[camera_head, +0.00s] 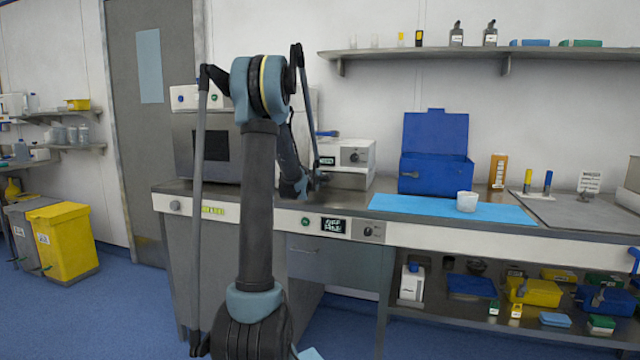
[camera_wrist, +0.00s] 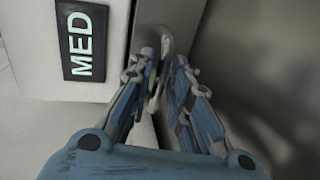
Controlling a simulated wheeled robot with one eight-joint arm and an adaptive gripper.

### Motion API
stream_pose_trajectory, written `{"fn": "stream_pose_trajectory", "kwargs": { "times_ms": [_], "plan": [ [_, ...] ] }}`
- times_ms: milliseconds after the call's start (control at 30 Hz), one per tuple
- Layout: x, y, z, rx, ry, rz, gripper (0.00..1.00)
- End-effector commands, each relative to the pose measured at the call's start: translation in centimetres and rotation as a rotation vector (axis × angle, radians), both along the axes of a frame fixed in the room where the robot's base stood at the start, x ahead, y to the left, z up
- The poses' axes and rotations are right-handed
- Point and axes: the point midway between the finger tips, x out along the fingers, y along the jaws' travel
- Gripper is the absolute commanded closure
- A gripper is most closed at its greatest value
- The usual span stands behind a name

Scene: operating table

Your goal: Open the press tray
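The press (camera_head: 352,152) is a white box-shaped unit with a dark display, a round knob and a blue lever, on the counter at the centre. Its lower white part, seemingly the tray (camera_head: 350,180), sits beneath the upper body; I cannot tell how far out it is. My gripper (camera_head: 316,180) is at its left front. In the wrist view a white face with a black "MED" label (camera_wrist: 82,40) is at left. A curved grey handle (camera_wrist: 166,45) lies between my fingertips (camera_wrist: 164,65). I cannot tell whether both fingers touch it.
A grey oven-like unit (camera_head: 205,145) stands left, behind my arm. To the right are a blue mat (camera_head: 420,207), a white cup (camera_head: 467,201) and an open blue box (camera_head: 435,175). A shelf (camera_head: 460,52) hangs above. The counter's front edge is below my gripper.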

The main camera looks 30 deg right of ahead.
Motion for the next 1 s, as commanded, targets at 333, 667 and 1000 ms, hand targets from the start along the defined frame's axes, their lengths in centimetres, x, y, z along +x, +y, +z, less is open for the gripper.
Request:
{"fn": "stream_pose_trajectory", "kwargs": {
  "times_ms": [333,667,1000],
  "plan": [
    [0.1,-0.1,0.0,0.000,0.000,0.000,0.93],
    [0.0,-0.9,-0.1,0.001,-0.001,-0.003,1.00],
    [-1.6,1.6,-0.1,0.000,0.002,-0.002,1.00]
  ]
}}
